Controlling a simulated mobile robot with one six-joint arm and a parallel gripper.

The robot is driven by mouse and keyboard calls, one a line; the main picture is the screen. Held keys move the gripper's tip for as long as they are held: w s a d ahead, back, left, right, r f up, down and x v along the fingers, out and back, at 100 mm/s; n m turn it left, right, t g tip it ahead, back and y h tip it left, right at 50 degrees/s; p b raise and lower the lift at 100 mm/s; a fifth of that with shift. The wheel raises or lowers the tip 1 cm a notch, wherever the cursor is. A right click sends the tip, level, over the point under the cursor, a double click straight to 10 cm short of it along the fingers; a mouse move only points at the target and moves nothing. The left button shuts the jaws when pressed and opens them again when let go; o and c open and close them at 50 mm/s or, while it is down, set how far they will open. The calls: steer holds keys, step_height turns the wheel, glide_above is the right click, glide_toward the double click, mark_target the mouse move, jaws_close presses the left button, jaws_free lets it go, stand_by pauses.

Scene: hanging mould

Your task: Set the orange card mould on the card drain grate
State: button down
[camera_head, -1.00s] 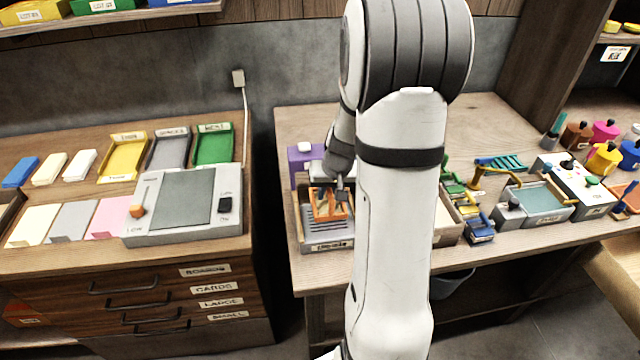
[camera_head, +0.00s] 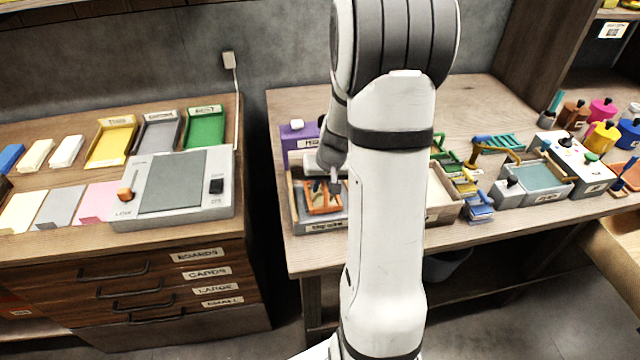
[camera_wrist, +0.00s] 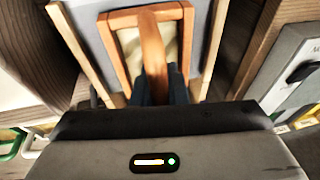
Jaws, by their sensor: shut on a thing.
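The orange card mould (camera_head: 322,208) is a small frame with a raised handle. My gripper (camera_head: 335,180) is shut on that handle; the wrist view shows the mould (camera_wrist: 118,50) in front of my dark fingers (camera_wrist: 158,92). The mould is over a wood-rimmed grey tray (camera_head: 322,227) with a label on its front, at the left front of the right-hand table. The label is too small to read, and I cannot tell whether this is the card drain grate. The wrist view shows its pale rim (camera_wrist: 80,50) around the mould. I cannot tell whether they touch.
A purple box (camera_head: 297,140) stands behind the tray. Right of my arm are a pale open box (camera_head: 442,205), blue and yellow small items, and a teal-topped tray (camera_head: 545,176). A grey press-like device (camera_head: 175,190) is on the left cabinet, across a gap.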

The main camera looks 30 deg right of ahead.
steer(key=shift+f+b, duration=0.4)
steer(key=shift+b, duration=0.05)
stand_by(0.3)
steer(key=c, duration=1.4)
jaws_free()
steer(key=shift+o, duration=0.2)
steer(key=a+v, duration=0.1)
steer(key=v, duration=0.7)
steer(key=s+a+r+n, duration=0.1)
steer(key=s+a+r, duration=0.3)
steer(key=s+a, duration=0.2)
steer(key=s+a+r+n, duration=0.2)
steer(key=s+a+r, duration=0.2)
steer(key=s+a, duration=0.3)
steer(key=s, duration=0.4)
steer(key=shift+a+h, duration=0.35)
steer(key=shift+h, duration=0.05)
